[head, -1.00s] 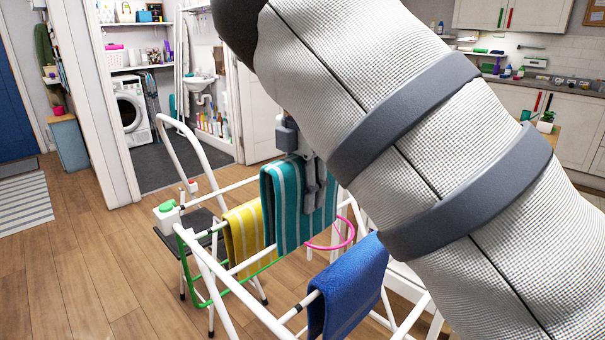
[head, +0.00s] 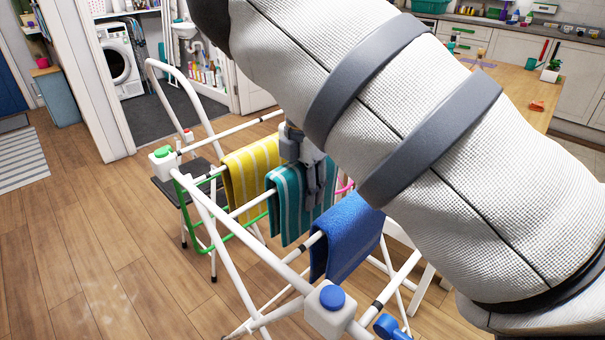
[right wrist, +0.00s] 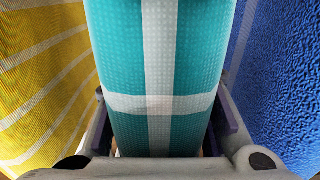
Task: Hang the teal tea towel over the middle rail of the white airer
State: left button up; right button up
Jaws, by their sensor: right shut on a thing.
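The teal tea towel (head: 287,205), with pale stripes, hangs folded at the middle rail (head: 250,204) of the white airer (head: 331,315). The rail meets the towel's left edge a little below its top fold. I cannot tell whether the fold rests on the rail. My right gripper (head: 313,190) points down and is shut on the towel, its fingers over the towel's right part. In the right wrist view the towel (right wrist: 160,80) runs between the fingers (right wrist: 160,140). My left gripper is not in view.
A yellow striped towel (head: 250,175) hangs on the rail behind, and a blue towel (head: 346,235) on the rail in front, both close to the teal one. My right arm hides the airer's right side. A wooden table (head: 510,85) stands behind at right. The floor at left is clear.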

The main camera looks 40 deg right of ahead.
jog(key=shift+f, duration=0.6)
jog(key=o, duration=1.2)
jog(key=shift+o, duration=0.2)
